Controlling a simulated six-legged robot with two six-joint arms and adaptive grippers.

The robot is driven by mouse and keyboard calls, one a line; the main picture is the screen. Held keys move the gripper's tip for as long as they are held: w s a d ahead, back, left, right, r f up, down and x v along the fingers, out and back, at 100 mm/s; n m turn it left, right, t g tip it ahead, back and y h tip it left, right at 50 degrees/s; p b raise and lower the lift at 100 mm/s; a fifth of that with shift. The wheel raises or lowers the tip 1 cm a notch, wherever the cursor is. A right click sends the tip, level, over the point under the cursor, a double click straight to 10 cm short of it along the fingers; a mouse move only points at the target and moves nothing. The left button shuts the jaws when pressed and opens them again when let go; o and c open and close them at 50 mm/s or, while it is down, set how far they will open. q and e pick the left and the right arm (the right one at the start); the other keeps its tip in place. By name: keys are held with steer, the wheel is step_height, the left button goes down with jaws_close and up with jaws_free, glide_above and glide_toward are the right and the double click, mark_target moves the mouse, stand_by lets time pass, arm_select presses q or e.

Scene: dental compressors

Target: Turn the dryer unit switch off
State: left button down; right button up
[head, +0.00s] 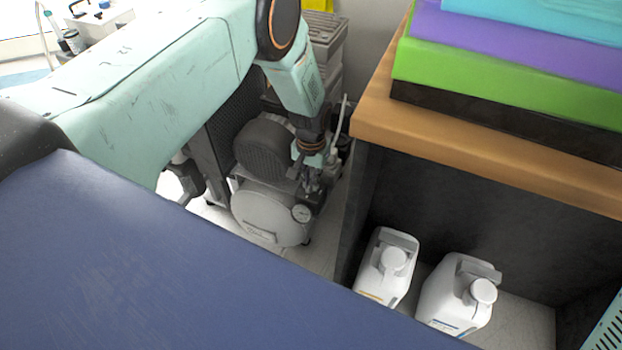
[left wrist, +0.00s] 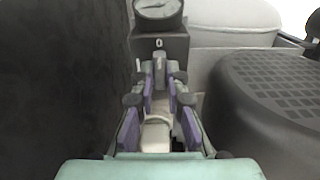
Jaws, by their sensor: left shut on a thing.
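A dark grey switch box (left wrist: 172,47) with a white "0" mark shows in the left wrist view, below a round gauge (left wrist: 157,8). A small grey switch knob (left wrist: 159,68) stands out from the box under the "0". My left gripper (left wrist: 161,92), with purple finger pads, reaches to the box and is shut on the knob. In the head view my left gripper (head: 312,180) is beside the gauge (head: 301,213), at the right end of the compressor unit. The fingers hide much of the switch there. My right gripper is out of view.
The pale tank (head: 262,218) and dark ribbed motor cover (head: 262,147) stand left of the gripper. A wooden-topped bench (head: 470,135) with stacked coloured boxes is close on the right. Two white jugs (head: 385,268) (head: 462,298) stand under it. A blue surface (head: 190,275) fills the front.

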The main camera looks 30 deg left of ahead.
mark_target(311, 183)
arm_select(q)
steer(key=c, duration=1.4)
jaws_free()
steer(key=shift+o, duration=0.2)
steer(key=shift+r, duration=0.15)
step_height(311, 183, up, 12)
steer(key=s+d+f+t+p, duration=0.25)
steer(key=s+f, duration=0.35)
steer(key=s, duration=0.5)
steer(key=s+r+g+p, duration=0.2)
steer(key=s+p, duration=0.3)
steer(key=s, duration=1.8)
steer(key=shift+s+r, duration=0.4)
steer(key=shift+r, duration=0.25)
